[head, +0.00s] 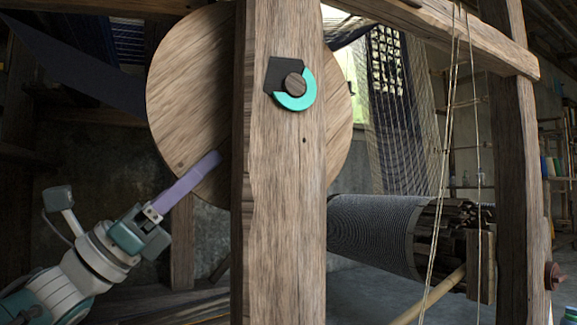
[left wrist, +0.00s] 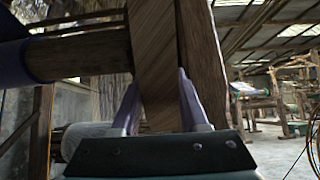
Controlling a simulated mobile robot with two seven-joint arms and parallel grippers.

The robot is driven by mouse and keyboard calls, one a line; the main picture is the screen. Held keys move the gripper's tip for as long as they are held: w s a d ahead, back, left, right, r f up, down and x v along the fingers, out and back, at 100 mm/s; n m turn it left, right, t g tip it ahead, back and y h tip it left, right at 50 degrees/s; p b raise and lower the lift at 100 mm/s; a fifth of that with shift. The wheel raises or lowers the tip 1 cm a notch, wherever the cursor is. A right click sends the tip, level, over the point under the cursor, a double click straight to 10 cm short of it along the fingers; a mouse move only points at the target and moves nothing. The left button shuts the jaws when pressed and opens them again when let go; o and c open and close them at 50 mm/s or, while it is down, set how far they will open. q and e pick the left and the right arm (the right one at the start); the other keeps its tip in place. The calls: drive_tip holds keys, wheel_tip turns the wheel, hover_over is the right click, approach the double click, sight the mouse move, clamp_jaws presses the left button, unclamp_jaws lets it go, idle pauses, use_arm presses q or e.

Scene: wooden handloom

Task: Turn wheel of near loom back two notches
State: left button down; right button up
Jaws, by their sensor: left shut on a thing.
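The loom's large round wooden wheel (head: 190,90) stands behind a thick upright post (head: 282,200), which hides a band of its middle and right part. My left gripper (head: 213,160) reaches up from the lower left, its purple fingers at the wheel's lower left rim. In the left wrist view, the fingers (left wrist: 158,80) stand on both sides of the wheel's wooden edge (left wrist: 157,50), shut on it. A dark plate and a teal, part-open ring (head: 307,97) surround a round wooden axle end (head: 294,84) on the post. My right gripper is not in view.
A dark striped cloth roll (head: 375,232) lies right of the post. Thin cords (head: 447,150) hang before a second upright post (head: 514,190). A slanted wooden pole (head: 440,296) crosses low at the right. Other looms (left wrist: 255,95) stand farther back.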

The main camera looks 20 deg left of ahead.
use_arm(q)
drive_tip(key=shift+f, duration=0.1)
drive_tip(key=shift+c, duration=2.1)
unclamp_jaws()
drive_tip(key=p+v, duration=0.1)
drive_tip(key=v, duration=0.9)
